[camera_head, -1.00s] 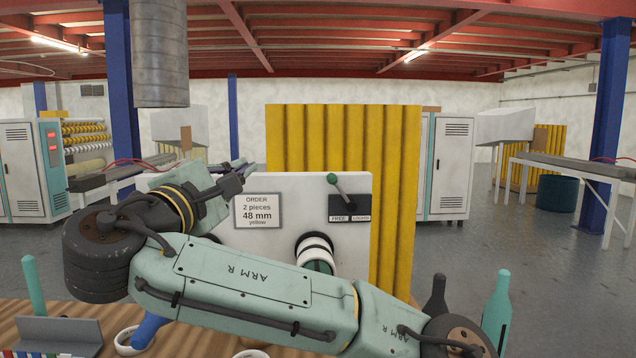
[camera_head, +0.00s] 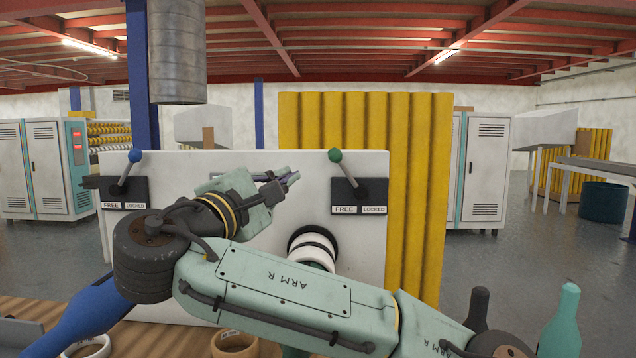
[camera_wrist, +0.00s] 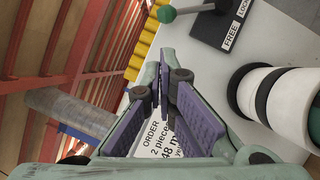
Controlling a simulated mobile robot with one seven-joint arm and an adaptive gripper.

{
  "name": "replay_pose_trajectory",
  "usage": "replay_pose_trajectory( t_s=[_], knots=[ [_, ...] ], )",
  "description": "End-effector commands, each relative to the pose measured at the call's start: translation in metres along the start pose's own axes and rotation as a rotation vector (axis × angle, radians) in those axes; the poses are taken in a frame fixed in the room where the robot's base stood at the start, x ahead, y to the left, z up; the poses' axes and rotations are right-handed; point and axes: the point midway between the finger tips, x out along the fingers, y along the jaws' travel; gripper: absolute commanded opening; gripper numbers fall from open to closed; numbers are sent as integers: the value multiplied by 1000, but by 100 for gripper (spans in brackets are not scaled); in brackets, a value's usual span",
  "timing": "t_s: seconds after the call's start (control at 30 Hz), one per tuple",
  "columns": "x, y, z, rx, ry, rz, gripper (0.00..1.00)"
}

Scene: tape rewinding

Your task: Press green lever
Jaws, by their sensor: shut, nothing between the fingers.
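The green lever (camera_head: 335,156) has a round green knob on a dark stem and stands on a dark plate on the white panel. It tilts left, toward the word FREE. In the wrist view its knob (camera_wrist: 166,14) shows at the top, beyond and right of my fingertips. My gripper (camera_head: 292,180) is shut and empty, in front of the panel, left of the green lever and a little lower than its knob. It does not touch the lever. In the wrist view my gripper (camera_wrist: 163,88) has its purple-padded fingers together, partly covering the order sign (camera_wrist: 160,140).
A blue-knobbed lever (camera_head: 134,156) on a similar plate stands at the panel's left, tilted right. A white-and-black roll on a spindle (camera_head: 313,246) sticks out below the green lever. Bottles (camera_head: 562,318) stand at the right. Tape rings (camera_head: 233,342) lie on the wooden table.

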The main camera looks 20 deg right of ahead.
Motion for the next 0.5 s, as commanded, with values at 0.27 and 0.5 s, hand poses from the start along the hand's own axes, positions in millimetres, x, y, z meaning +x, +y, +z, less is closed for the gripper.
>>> replay_pose_trajectory(
  t_s=[0.27, 0.5],
  knots=[
    [-1, -4, -2, 1, 0, 1, 0],
    [2, -3, -1, 0, 0, 0, 0]
  ],
)
